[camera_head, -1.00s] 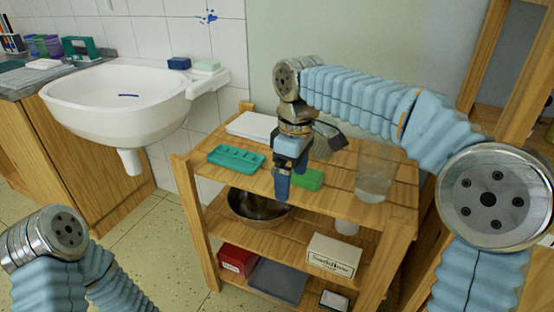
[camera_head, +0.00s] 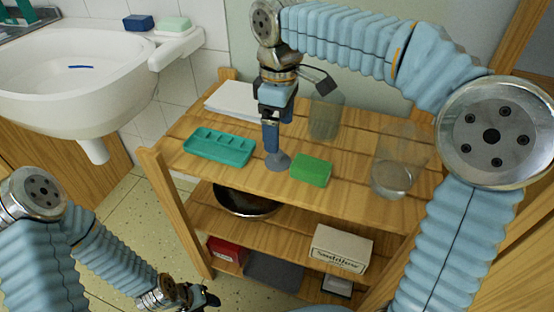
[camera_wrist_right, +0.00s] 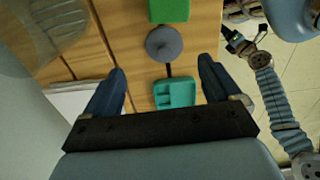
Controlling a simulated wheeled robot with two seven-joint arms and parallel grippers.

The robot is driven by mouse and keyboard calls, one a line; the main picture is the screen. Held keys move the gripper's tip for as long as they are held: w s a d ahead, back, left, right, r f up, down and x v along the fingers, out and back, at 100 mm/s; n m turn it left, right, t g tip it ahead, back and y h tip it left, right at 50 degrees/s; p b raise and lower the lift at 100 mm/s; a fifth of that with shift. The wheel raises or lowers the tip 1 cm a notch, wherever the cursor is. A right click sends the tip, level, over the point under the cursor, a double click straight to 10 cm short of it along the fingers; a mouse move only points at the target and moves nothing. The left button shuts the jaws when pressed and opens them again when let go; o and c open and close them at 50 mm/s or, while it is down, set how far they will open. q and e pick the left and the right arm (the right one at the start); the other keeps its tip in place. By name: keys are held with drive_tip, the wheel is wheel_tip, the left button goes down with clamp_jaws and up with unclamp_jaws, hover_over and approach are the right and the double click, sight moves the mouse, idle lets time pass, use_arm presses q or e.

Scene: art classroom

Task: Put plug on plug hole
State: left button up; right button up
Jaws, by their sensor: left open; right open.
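A grey round plug (camera_head: 278,161) lies on the top shelf of the wooden cart, between the teal tray and a green block. In the right wrist view the plug (camera_wrist_right: 163,43) is ahead of my fingers, roughly centred between them. My right gripper (camera_head: 271,142) points down, open, just above and beside the plug; whether it touches is unclear. Its fingers are apart and empty in the right wrist view (camera_wrist_right: 162,66). My left gripper (camera_head: 205,298) is low at the bottom of the head view, over the floor. The white sink (camera_head: 70,118) is at upper left; its plug hole cannot be made out.
The teal tray (camera_head: 220,146), green block (camera_head: 311,171), white paper (camera_head: 236,100) and clear glass containers (camera_head: 393,178) crowd the top shelf. A bowl and boxes are on lower shelves. A blue sponge (camera_head: 139,22) and soap (camera_head: 174,23) sit by the sink.

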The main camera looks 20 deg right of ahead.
sight(278, 157)
drive_tip(key=f, duration=0.4)
drive_tip(key=f+b, duration=0.1)
drive_tip(key=f, duration=0.1)
drive_tip(key=shift+s+a+f, duration=0.2)
drive_tip(key=shift+s+f, duration=0.05)
drive_tip(key=shift+f, duration=0.15)
drive_tip(key=c, duration=1.1)
